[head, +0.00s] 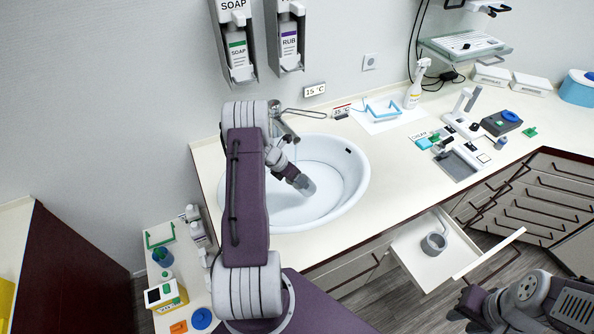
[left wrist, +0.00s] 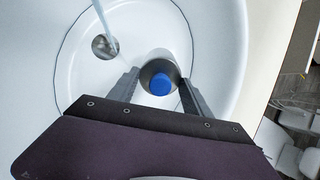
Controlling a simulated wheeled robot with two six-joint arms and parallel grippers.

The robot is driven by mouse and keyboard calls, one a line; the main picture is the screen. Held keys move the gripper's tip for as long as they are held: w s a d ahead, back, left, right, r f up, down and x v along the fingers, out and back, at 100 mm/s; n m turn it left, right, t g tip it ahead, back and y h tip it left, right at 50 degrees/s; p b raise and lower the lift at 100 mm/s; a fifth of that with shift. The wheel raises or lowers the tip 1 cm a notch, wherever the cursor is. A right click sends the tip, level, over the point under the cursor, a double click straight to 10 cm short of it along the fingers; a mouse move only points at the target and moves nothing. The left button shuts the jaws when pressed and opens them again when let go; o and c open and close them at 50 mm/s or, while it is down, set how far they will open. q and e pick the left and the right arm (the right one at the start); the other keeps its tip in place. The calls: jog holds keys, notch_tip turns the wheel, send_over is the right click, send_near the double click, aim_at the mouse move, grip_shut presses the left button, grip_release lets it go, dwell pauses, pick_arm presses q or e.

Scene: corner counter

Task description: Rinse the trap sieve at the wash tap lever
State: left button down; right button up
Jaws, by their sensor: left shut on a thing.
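My left gripper (head: 300,182) is over the white basin (head: 345,150). In the left wrist view its fingers (left wrist: 160,92) are shut on a grey cylindrical piece with a blue end, which looks like the trap sieve (left wrist: 150,68). The grey piece also shows in the head view (head: 305,187). The tap (head: 280,125) with its long looped lever (head: 305,113) stands at the back of the basin. A thin water stream (left wrist: 119,20) falls near the drain (left wrist: 104,46), apart from the held piece. My right gripper (head: 468,308) seems open and empty, low at the right.
An open drawer (head: 408,255) juts out below the counter with a grey round holder (head: 433,243) in it. Soap (head: 237,50) and rub (head: 289,45) dispensers hang above. A spray bottle (head: 416,85) and small trays stand right of the basin. A side surface with bottles lies at the left.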

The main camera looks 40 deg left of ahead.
dwell(0.3)
pick_arm(q)
jog(key=s+d+r, duration=0.3)
jog(key=r, duration=0.1)
jog(key=shift+s+d, duration=0.15)
jog(key=shift+d, duration=0.2)
dwell(0.4)
